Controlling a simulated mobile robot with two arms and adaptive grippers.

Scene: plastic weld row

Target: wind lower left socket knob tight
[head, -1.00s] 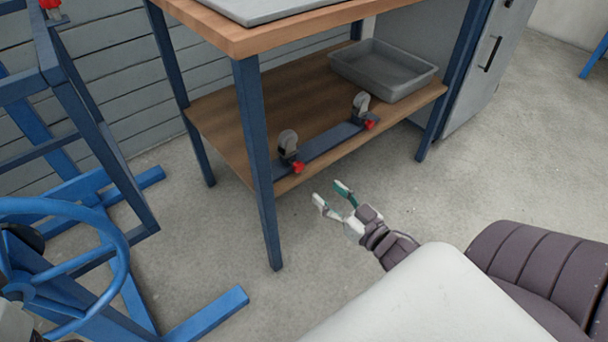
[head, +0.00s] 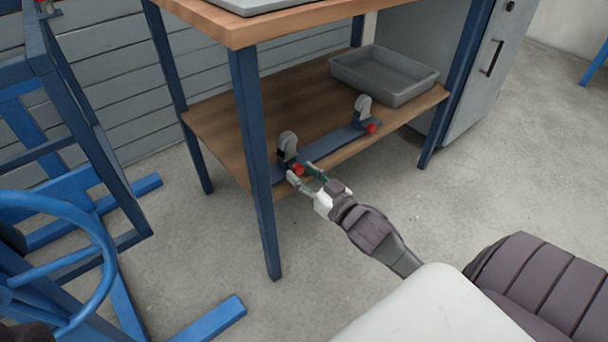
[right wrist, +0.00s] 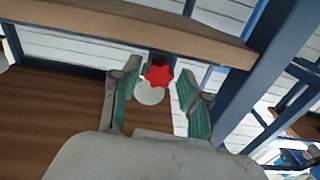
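The lower left socket knob (head: 298,169) is red and sits at the foot of the left grey socket (head: 287,144), on a dark blue bar (head: 328,145) along the lower shelf's front edge. In the right wrist view the knob (right wrist: 158,75) is a red star shape between the fingers, with a pale round part below it. My right gripper (head: 302,173) is open, its fingertips on either side of the knob; I cannot tell whether they touch it. The gripper also shows open in the right wrist view (right wrist: 160,78). My left gripper is not in view.
A second grey socket (head: 363,107) with a red knob (head: 371,128) stands further right on the bar. A grey tray (head: 385,75) lies on the wooden shelf (head: 225,120). A blue table leg (head: 262,190) stands just left of the gripper. A blue handwheel frame (head: 105,250) is at left.

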